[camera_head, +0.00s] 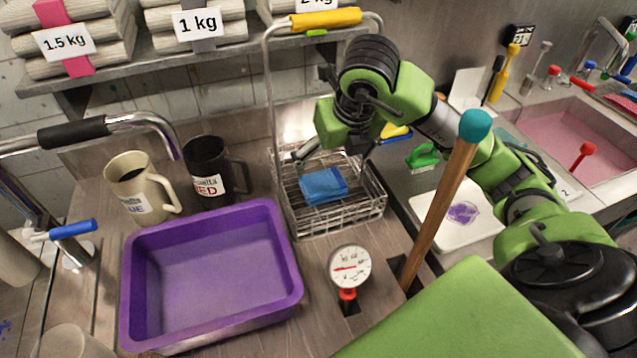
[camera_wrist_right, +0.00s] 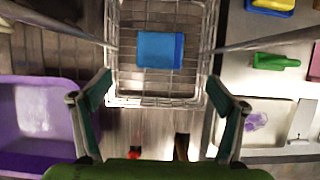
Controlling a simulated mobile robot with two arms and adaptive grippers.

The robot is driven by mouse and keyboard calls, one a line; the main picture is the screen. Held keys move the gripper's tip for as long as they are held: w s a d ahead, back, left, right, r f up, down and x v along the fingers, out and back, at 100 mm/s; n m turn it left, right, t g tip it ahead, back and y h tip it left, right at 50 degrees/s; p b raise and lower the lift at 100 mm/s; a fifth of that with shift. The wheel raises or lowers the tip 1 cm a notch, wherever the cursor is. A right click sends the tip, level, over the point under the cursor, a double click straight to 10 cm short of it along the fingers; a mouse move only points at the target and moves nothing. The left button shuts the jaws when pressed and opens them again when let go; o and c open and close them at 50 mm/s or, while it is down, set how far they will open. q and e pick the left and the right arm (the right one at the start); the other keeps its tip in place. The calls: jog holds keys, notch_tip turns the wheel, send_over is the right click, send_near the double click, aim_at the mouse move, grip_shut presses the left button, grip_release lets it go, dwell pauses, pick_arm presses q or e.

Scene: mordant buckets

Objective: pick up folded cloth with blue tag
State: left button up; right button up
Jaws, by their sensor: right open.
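A blue folded piece (camera_head: 323,186) lies in the wire basket (camera_head: 340,222); I cannot make out a separate tag on it. It also shows in the right wrist view as a flat blue rectangle (camera_wrist_right: 160,50). My left gripper is in neither view.
The basket has a tall handle with a yellow grip (camera_head: 325,18). A purple tray (camera_head: 290,235), two mugs and a dial gauge (camera_head: 349,268) stand nearby. A wooden stick with a teal end (camera_head: 475,126) rises at right.

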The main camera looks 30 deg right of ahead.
send_over(324, 182)
jog(key=s, duration=0.2)
jog(key=f, duration=0.6)
jog(key=shift+s+a+f+p, duration=0.2)
jog(key=shift+f+p, duration=0.1)
jog(key=shift+p, duration=0.1)
jog(key=shift+w+f, duration=0.2)
jog(key=shift+f, duration=0.25)
jog(key=p+x, duration=0.2)
jog(key=x, duration=0.1)
jog(key=shift+w+f, duration=0.15)
jog(key=shift+f, duration=0.05)
jog(key=shift+w+f, duration=0.25)
jog(key=shift+f, duration=0.3)
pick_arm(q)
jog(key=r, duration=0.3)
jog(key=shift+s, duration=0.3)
pick_arm(e)
jog(key=shift+r, duration=0.1)
jog(key=c, duration=1.4)
